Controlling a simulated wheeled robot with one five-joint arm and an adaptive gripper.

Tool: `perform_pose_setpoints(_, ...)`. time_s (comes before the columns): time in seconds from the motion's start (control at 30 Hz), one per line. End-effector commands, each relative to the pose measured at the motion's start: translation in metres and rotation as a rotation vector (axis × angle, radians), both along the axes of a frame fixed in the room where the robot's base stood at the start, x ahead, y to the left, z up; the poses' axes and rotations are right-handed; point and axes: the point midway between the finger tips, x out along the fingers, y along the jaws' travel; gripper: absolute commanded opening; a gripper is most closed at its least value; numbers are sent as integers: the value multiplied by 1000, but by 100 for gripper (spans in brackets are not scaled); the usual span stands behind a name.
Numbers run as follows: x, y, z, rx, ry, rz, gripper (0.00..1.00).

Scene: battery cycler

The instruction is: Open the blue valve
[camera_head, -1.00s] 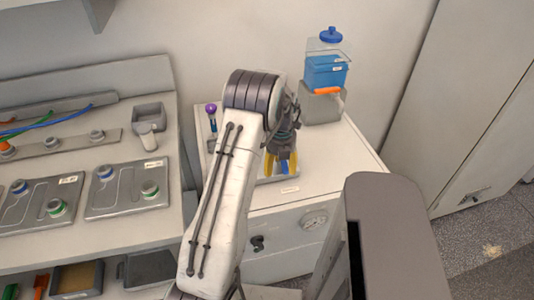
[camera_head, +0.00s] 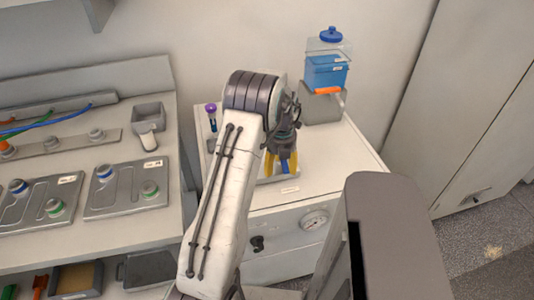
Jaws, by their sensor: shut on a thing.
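My arm reaches up the middle of the head view, and my gripper (camera_head: 282,162) points down at its far end over a tray on the white cabinet. Its yellow fingers are shut on a small blue thing (camera_head: 286,168), which looks like the blue valve handle; only a bit of it shows between and beside the fingers. The arm and gripper hide the rest of it.
A clear container with blue contents (camera_head: 326,72) and an orange tap (camera_head: 327,90) stands on a grey block at the back right. A purple-topped item (camera_head: 211,108) stands left of my arm. A gauge (camera_head: 314,219) and black knob (camera_head: 257,243) are on the cabinet front. Battery plates (camera_head: 127,187) lie at left.

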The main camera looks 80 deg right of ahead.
Motion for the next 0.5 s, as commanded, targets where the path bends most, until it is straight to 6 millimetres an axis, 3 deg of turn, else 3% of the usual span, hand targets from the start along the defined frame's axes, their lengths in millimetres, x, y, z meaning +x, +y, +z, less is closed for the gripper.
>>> perform_pose_setpoints(0.03,-27,-7,3,-43,8,-74,49)
perform_pose_setpoints(0.27,-27,-8,13,-45,9,-74,49)
perform_pose_setpoints(0.5,-27,-9,41,-50,9,-75,52)
